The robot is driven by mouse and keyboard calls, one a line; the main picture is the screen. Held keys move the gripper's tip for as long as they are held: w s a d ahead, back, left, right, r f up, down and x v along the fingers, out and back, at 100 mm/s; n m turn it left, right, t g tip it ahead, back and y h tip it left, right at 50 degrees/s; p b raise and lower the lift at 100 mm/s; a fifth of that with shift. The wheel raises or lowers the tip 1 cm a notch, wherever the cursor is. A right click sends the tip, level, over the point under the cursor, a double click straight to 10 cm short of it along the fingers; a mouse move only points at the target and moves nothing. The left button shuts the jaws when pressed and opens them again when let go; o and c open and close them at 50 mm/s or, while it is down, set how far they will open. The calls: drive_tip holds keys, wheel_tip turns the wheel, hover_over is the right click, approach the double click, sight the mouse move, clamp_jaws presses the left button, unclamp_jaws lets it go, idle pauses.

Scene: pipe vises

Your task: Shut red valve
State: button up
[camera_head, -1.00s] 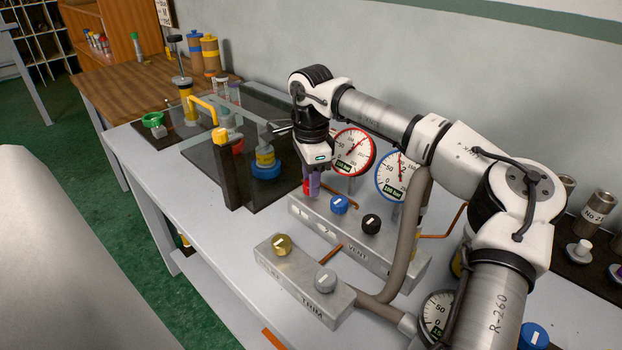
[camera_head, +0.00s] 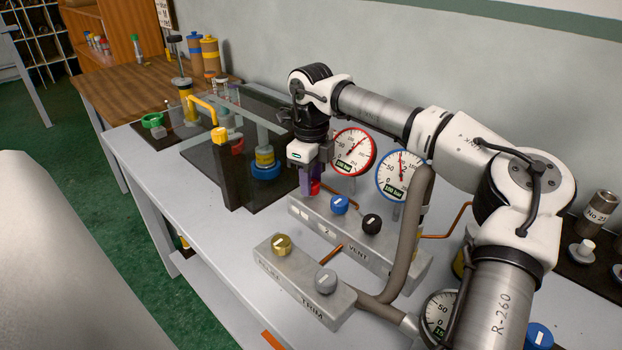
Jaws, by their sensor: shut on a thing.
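The red valve knob (camera_head: 315,187) sits at the left end of the rear grey valve block (camera_head: 345,234). My gripper (camera_head: 309,188) points down over it, and its purple fingers are shut on the knob. The fingers hide most of the knob; a red part shows at their right side. The knob's pointer cannot be seen. The red-rimmed gauge (camera_head: 353,152) stands behind the block, just right of my gripper.
A blue knob (camera_head: 339,205) and a black knob (camera_head: 372,223) sit close on the same block. The front block carries a brass knob (camera_head: 282,245) and a grey knob (camera_head: 325,281). A blue-rimmed gauge (camera_head: 404,176) and a thick grey pipe (camera_head: 409,235) stand to the right.

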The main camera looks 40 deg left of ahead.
drive_tip(key=shift+m, duration=0.4)
drive_tip(key=o, duration=1)
drive_tip(key=shift+r, duration=0.1)
wheel_tip(320, 180, up, 14)
drive_tip(key=shift+f+b, duration=0.15)
drive_tip(key=shift+b, duration=0.3)
